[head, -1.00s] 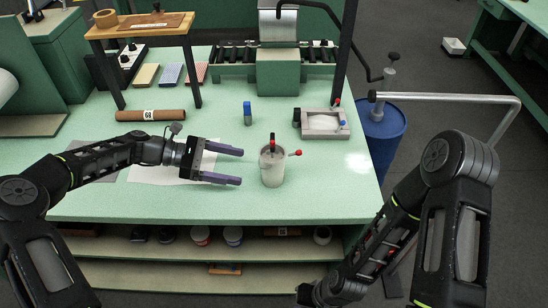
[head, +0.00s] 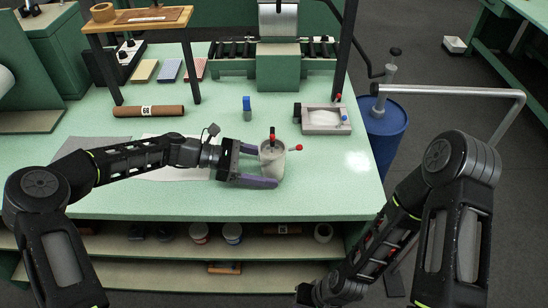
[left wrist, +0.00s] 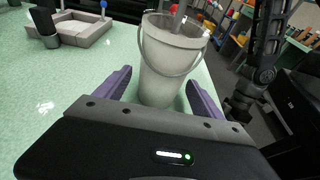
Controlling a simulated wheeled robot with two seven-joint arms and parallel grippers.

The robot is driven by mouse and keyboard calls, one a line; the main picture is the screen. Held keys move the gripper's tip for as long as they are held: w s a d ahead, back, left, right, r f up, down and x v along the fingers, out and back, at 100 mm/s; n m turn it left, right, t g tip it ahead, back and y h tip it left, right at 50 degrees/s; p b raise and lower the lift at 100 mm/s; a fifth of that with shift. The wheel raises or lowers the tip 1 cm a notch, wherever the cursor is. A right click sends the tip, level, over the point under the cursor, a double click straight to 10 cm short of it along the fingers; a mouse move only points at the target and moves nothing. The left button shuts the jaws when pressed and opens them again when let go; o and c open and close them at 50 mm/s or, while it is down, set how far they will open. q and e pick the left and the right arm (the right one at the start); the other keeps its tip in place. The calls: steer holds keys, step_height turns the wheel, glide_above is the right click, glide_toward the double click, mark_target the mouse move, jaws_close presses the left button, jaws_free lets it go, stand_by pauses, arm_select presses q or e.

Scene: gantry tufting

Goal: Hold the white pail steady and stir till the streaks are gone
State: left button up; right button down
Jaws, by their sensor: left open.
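The white pail (head: 273,162) stands upright near the front edge of the green table. It also shows in the left wrist view (left wrist: 170,60), with a wire handle across its front. A stirrer with a black-and-red top (head: 272,134) stands up out of it, and a red knob (head: 299,148) sticks out to the right. The pail's contents are too small to judge. My right gripper is out of frame.
A blue marker-like block (head: 247,104) and a grey tray (head: 325,119) stand behind the pail. A brown roll (head: 149,112) lies at the left. A blue drum (head: 384,140) stands off the table's right edge.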

arm_select(q)
steer(key=shift+d+f, duration=0.1)
steer(key=shift+d, duration=0.15)
steer(key=shift+c, duration=0.2)
steer(key=c, duration=0.9)
